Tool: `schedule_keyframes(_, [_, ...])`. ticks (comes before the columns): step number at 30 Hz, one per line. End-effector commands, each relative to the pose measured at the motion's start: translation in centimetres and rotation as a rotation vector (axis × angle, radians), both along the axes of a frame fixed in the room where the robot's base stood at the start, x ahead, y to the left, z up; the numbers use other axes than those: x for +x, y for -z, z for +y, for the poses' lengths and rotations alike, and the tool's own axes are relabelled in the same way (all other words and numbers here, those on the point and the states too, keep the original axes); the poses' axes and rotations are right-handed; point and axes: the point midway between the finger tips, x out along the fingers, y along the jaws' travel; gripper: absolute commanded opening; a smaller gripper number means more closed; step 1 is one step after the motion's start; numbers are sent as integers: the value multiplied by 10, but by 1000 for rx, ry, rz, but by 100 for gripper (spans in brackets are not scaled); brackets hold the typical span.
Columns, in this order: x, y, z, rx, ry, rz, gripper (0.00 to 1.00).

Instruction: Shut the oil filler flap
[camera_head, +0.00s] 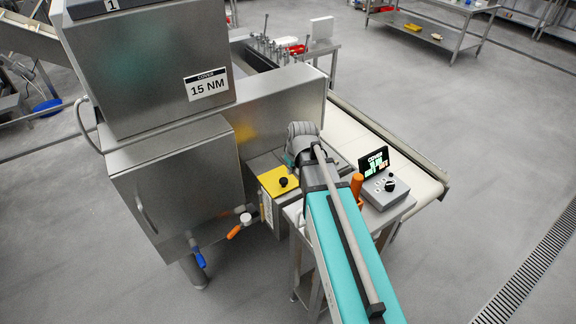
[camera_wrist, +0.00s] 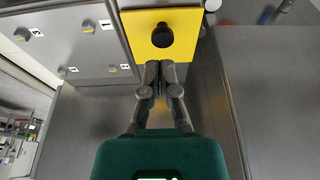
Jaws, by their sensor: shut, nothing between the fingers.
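The yellow flap (camera_head: 271,178) with a black knob (camera_head: 284,182) sits on the steel box beside the machine in the head view. In the wrist view the yellow flap (camera_wrist: 137,24) is at the top, its black knob (camera_wrist: 162,35) facing me. I cannot tell whether the flap lies fully flat. My gripper (camera_wrist: 160,68) is shut and empty, its fingertips at the flap's lower edge in the wrist picture, below the knob. Whether they touch it is unclear. In the head view my arm hides most of the gripper.
A steel machine (camera_head: 150,70) stands left of the flap. A white conveyor belt (camera_head: 375,140) runs behind. A control box (camera_head: 387,200) with a small screen is to the right. Orange (camera_head: 234,231) and blue (camera_head: 198,257) handles stick out below.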

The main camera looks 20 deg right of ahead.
Motion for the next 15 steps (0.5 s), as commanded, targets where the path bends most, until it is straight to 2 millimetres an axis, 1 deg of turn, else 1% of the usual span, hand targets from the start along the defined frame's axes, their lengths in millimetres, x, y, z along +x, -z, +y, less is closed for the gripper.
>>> schedule_keyframes(1, [-6, -9, -1, 0, 0, 0, 0])
schedule_keyframes(6, [-19, -22, -6, 0, 0, 0, 0])
schedule_keyframes(15, [-34, -37, -11, 0, 0, 0, 0])
